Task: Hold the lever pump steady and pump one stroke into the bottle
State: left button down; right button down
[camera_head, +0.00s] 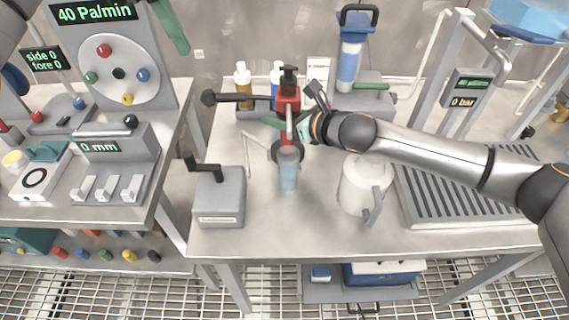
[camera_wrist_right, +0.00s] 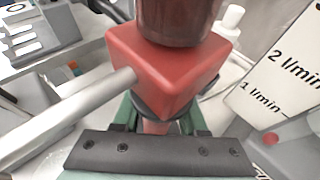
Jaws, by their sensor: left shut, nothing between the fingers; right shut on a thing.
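The lever pump (camera_head: 288,97) is red with a black top and stands near the middle of the bench. Its dark lever with a round knob (camera_head: 209,97) reaches out to the left, roughly level. A pale blue translucent bottle (camera_head: 288,170) stands in front of and below the pump. My right gripper (camera_head: 291,124) comes in from the right and is shut on the pump below its red head. In the right wrist view the red block (camera_wrist_right: 165,70) sits just beyond the green fingers, with a silver rod sticking out to the left. My left gripper is not in view.
A grey box with a black crank (camera_head: 218,196) stands left of the bottle, and a white canister (camera_head: 364,186) stands to its right. An amber bottle (camera_head: 242,82) is behind the lever. A slotted metal plate (camera_head: 465,188) lies at the right. The bench front below the bottle is clear.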

jog(key=shift+c, duration=1.8)
grip_release()
